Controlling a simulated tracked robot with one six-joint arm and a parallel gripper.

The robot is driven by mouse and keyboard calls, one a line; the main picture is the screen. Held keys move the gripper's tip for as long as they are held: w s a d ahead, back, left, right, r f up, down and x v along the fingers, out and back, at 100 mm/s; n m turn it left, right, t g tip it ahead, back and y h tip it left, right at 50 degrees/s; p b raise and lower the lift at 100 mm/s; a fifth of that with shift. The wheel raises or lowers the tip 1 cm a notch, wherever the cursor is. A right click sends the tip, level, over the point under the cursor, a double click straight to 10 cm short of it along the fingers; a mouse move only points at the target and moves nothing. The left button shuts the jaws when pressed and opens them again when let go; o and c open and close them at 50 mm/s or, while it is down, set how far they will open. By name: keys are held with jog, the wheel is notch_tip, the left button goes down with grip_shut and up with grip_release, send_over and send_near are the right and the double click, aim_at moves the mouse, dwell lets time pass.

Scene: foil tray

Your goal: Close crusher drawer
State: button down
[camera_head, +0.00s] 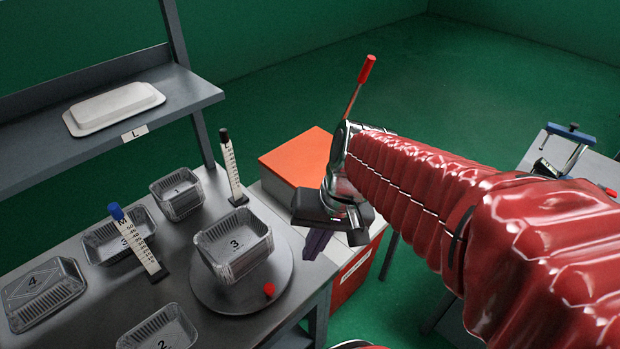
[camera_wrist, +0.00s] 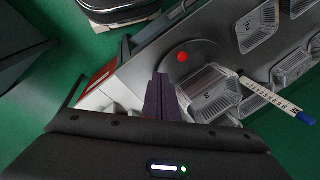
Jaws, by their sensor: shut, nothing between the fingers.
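The crusher appears to be the orange-topped box (camera_head: 298,157) at the table's right end, with a red-handled lever (camera_head: 366,70) standing up behind my wrist. A pale lower part (camera_head: 366,243) juts out from it toward the front, with a labelled red front face (camera_head: 350,281). My wrist covers much of this area, so I cannot tell how far the drawer is open. My gripper (camera_head: 318,243) is shut and empty, its dark fingers pointing down in front of the box. In the wrist view the fingers (camera_wrist: 161,98) are together, with a red and white edge (camera_wrist: 98,80) to their left.
A foil tray marked 3 (camera_head: 236,245) stands on a round plate (camera_head: 215,296) close left of my gripper, with a red knob (camera_head: 269,290). More foil trays and two marked strips stand on the table. A shelf (camera_head: 90,135) holds a lidded tray (camera_head: 114,108). A second bench is right.

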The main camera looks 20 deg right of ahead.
notch_tip(320, 180, up, 7)
jog(key=s+n+t+h, duration=0.2)
jog(key=n+t, duration=0.2)
jog(key=shift+a+h, duration=0.2)
jog(key=shift+h, duration=0.2)
jog(key=shift+s, duration=0.1)
